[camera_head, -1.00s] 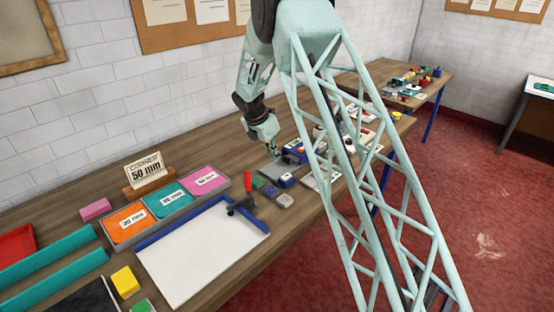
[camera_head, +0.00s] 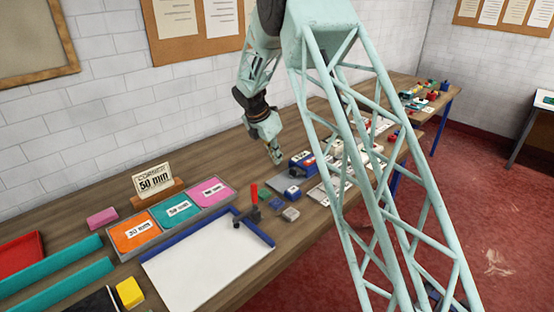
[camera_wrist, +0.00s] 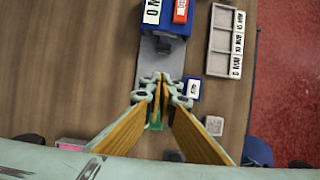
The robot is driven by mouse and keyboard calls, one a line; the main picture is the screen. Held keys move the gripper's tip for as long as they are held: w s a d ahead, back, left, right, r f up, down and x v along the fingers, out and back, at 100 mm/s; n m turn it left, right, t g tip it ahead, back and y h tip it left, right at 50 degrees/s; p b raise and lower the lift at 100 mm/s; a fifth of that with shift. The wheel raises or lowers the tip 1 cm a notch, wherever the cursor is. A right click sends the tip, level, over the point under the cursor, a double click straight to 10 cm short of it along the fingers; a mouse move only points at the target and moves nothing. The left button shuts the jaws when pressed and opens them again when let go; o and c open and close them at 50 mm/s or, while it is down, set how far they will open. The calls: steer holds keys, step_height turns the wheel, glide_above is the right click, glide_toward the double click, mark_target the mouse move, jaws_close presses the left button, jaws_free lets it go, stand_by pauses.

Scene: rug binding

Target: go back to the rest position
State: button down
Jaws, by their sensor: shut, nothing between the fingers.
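My gripper (camera_head: 277,158) hangs from the mint-green arm above the workbench (camera_head: 240,138), beside the blue device. In the wrist view my gripper (camera_wrist: 166,80) has its fingertips together with nothing between them. Below it lies a grey plate (camera_wrist: 150,65) with a blue device (camera_wrist: 165,18) on it. The blue device also shows in the head view (camera_head: 301,161). The gap between the fingertips and the plate is hard to judge.
A sign reading 50 mm (camera_head: 154,181), a tray of orange, teal and pink cards (camera_head: 145,246), a white board (camera_head: 207,266) and a red-handled clamp (camera_head: 254,203) stand left of my gripper. A grey compartment tray (camera_wrist: 222,40) lies right of the plate.

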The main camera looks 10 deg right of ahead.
steer(key=s+d+r+m+y+b, duration=0.15)
steer(key=s+r+m, duration=0.25)
steer(key=s+r, duration=0.55)
steer(key=s+d+r+m, duration=0.35)
steer(key=s+r, duration=0.45)
steer(key=s, duration=0.3)
steer(key=s+d+r+m+b, duration=0.1)
steer(key=s+d+r+m, duration=0.1)
steer(key=s+r+m, duration=0.55)
steer(key=s+m+t+y+b, duration=0.1)
steer(key=s+m, duration=0.9)
steer(key=s, duration=3.1)
steer(key=shift+s+a+r+y+b, duration=0.25)
steer(key=shift+y+b, duration=0.3)
steer(key=shift+b, duration=0.4)
